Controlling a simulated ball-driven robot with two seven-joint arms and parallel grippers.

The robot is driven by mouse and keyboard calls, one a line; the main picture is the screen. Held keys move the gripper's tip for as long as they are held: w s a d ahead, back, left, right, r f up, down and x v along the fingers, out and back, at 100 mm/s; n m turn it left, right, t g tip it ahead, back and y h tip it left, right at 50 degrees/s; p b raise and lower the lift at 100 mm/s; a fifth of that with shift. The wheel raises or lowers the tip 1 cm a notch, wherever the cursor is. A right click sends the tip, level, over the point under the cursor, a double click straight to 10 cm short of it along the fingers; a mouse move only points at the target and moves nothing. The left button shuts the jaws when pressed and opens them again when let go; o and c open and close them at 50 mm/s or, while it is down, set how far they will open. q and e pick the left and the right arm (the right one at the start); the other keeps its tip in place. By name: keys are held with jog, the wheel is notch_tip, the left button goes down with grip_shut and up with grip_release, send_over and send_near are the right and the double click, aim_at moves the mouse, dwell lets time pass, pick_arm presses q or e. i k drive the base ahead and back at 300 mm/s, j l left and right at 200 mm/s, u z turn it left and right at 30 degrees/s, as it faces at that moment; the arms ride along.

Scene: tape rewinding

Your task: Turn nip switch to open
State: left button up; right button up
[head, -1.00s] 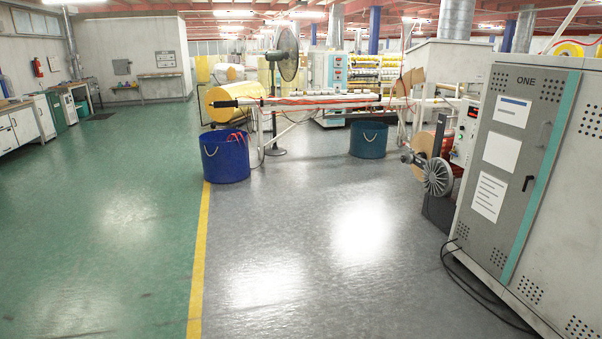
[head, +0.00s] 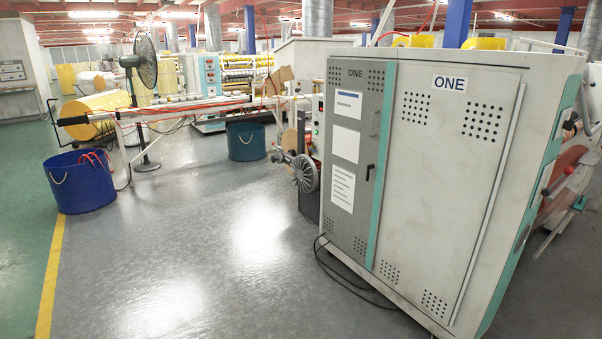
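No switch that I can make out as the nip switch shows in the head view. A large grey machine cabinet marked ONE (head: 440,190) stands at the right, its grey door (head: 352,200) with white sheets and a dark handle facing me. A control panel (head: 318,125) with small buttons shows partly at the cabinet's left edge, too small to read. Beside it is a reel with a grey slotted disc (head: 305,173). A reddish roll and machine parts (head: 560,180) show at the cabinet's right end. Neither of my grippers is in view.
A blue bin (head: 80,185) and a green-blue bin (head: 246,143) stand on the floor at left and centre. A yellow roll (head: 95,115) and a fan (head: 140,70) stand behind. Black cables (head: 335,275) lie by the cabinet's base. The grey floor at front left is clear.

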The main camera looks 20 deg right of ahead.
aim_at(568, 125)
jog(key=l+z, duration=0.15)
jog(key=z, duration=0.25)
jog(key=l+z, duration=0.1)
jog(key=z, duration=0.35)
jog(key=i+l+z, duration=0.1)
jog(key=z, duration=0.75)
jog(key=i+l+z, duration=0.25)
jog(key=i+j, duration=0.05)
jog(key=i, duration=0.05)
